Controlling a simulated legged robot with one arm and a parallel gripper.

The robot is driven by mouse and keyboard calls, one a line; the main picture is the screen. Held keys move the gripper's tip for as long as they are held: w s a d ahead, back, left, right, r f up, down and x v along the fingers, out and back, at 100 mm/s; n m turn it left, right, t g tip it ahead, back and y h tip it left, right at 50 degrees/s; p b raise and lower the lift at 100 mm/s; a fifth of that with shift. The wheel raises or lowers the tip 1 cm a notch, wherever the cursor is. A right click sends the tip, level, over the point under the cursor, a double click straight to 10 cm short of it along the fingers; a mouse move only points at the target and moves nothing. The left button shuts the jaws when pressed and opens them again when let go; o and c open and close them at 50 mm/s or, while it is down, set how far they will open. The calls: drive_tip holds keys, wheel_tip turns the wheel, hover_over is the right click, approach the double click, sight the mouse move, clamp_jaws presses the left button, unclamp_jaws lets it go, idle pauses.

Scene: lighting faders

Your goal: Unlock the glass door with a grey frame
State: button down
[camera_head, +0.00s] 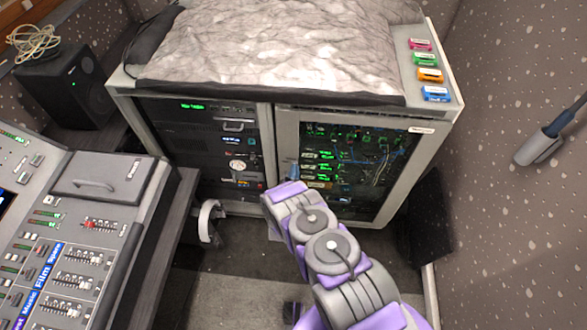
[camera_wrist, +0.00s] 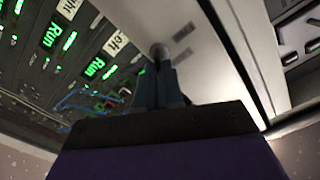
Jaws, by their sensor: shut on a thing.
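The glass door (camera_head: 340,205) with a grey frame is the right-hand door of the rack cabinet and appears closed. Its frame (camera_wrist: 218,62) fills the middle of the wrist view, beside the glass with green-lit equipment behind it. My gripper (camera_head: 292,172) is at the left upright of this frame. In the wrist view my gripper (camera_wrist: 160,82) has its two blue-grey fingers close together on a small dark round knob-like piece (camera_wrist: 160,50) at the frame. The fingers hide most of that piece, so its turn cannot be told.
A mixing console (camera_head: 75,240) stands at the left and a black speaker (camera_head: 65,85) behind it. Colored labeled blocks (camera_head: 428,75) and a crumpled grey cover (camera_head: 270,45) lie on the cabinet top. A speckled wall (camera_head: 520,210) bounds the right.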

drive_tip(key=m, duration=0.5)
drive_tip(key=shift+d+f+m, duration=0.25)
drive_tip(key=shift+d+m, duration=0.05)
drive_tip(key=m, duration=0.2)
drive_tip(key=m+b, duration=0.1)
drive_tip(key=m, duration=0.3)
drive_tip(key=shift+d+f, duration=0.1)
drive_tip(key=shift+f, duration=0.25)
drive_tip(key=c, duration=1.3)
unclamp_jaws()
